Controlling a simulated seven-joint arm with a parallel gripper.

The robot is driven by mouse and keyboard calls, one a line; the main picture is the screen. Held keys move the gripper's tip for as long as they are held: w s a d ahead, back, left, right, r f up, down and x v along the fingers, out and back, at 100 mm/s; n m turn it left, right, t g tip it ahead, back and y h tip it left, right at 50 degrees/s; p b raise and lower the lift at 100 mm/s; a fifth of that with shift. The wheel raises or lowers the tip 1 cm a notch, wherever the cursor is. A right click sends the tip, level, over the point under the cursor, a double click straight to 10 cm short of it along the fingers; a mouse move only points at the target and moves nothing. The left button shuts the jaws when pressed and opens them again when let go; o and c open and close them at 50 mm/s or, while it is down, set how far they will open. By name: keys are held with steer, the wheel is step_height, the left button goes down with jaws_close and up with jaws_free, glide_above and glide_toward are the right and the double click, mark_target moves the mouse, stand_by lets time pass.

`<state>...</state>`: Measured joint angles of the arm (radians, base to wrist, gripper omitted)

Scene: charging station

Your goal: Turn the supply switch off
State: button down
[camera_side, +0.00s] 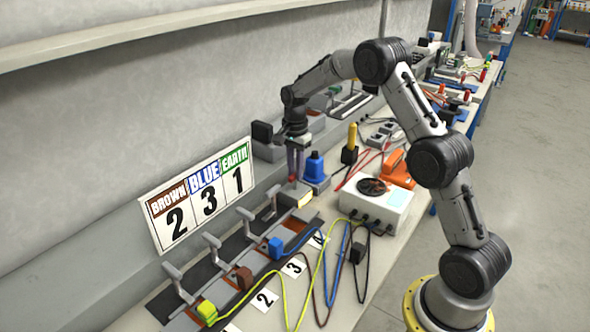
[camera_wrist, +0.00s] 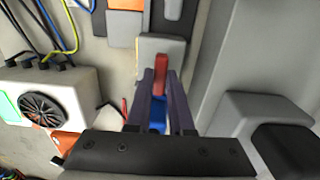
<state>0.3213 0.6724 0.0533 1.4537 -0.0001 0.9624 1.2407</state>
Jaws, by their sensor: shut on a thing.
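The supply switch shows in the wrist view as a light grey block (camera_wrist: 172,46) with a red lever (camera_wrist: 161,62). My gripper (camera_wrist: 160,76) points at it, with its two dark fingers on either side of the red lever and shut on it. In the side view my gripper (camera_side: 295,177) reaches down beside the back wall, at the far end of the row of terminals. There the fingers hide most of the lever, so its exact tilt is hard to tell.
A blue plug-like part (camera_side: 314,167) stands close right of my gripper. A white box with a black dial (camera_side: 372,187) sits nearby, trailing cables. Grey clamp levers (camera_side: 212,242) line the terminal row, with brown (camera_side: 244,277) and blue (camera_side: 276,248) connectors. A number sign (camera_side: 196,195) leans behind.

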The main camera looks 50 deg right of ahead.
steer(key=shift+n, duration=0.3)
steer(key=n, duration=0.3)
steer(key=shift+n, duration=0.4)
steer(key=n, duration=0.4)
steer(key=shift+n, duration=0.3)
steer(key=n, duration=0.4)
steer(key=shift+r+n, duration=0.1)
steer(key=shift+n, duration=2.3)
steer(key=c, duration=0.8)
jaws_free()
step_height(320, 180, up, 14)
